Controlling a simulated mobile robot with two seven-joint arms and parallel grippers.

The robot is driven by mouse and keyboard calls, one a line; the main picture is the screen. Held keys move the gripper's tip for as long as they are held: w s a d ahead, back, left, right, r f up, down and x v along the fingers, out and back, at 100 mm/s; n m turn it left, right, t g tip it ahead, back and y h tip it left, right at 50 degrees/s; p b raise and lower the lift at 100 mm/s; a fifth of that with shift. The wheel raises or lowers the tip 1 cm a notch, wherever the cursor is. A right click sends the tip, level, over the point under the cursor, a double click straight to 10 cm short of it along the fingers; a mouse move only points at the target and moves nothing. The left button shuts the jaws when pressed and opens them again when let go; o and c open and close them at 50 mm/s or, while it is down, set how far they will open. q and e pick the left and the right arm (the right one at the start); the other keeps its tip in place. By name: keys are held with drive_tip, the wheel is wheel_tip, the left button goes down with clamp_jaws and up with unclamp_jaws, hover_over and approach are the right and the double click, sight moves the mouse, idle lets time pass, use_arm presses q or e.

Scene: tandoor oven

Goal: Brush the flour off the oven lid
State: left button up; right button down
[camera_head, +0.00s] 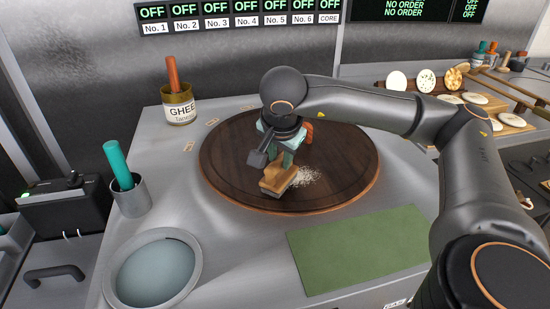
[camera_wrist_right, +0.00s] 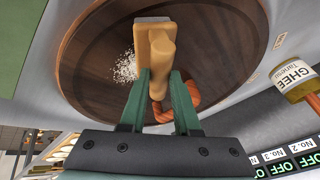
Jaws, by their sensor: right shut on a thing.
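The oven lid (camera_head: 345,165) is a round, dark wooden disc on the counter. A patch of white flour (camera_head: 303,176) lies on it, just right of the brush; the flour also shows in the right wrist view (camera_wrist_right: 126,66). My right gripper (camera_head: 280,163) is shut on a wooden-handled brush (camera_head: 278,182) over the lid's middle. In the right wrist view the brush (camera_wrist_right: 155,45) sits between the green fingers. Whether its bristles touch the lid I cannot tell. An orange-brown handle (camera_wrist_right: 188,97) shows behind the fingers, partly hidden. My left gripper is not in view.
A ghee tin (camera_head: 179,107) stands behind the lid at left. A metal cup with a green-handled tool (camera_head: 130,190) and a round basin (camera_head: 153,272) are at left. A green mat (camera_head: 358,250) lies in front. Boards with flatbreads (camera_head: 470,105) are at right.

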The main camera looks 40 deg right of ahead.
drive_tip(key=shift+s+d, duration=0.35)
drive_tip(key=shift+d, duration=0.25)
drive_tip(key=shift+f, duration=0.1)
drive_tip(key=shift+w+a, duration=0.4)
drive_tip(key=shift+a, duration=0.35)
drive_tip(key=shift+w+a, duration=0.45)
drive_tip(key=shift+a, duration=0.25)
drive_tip(key=shift+w+a, duration=0.4)
drive_tip(key=shift+a, duration=0.35)
drive_tip(key=shift+s, duration=0.1)
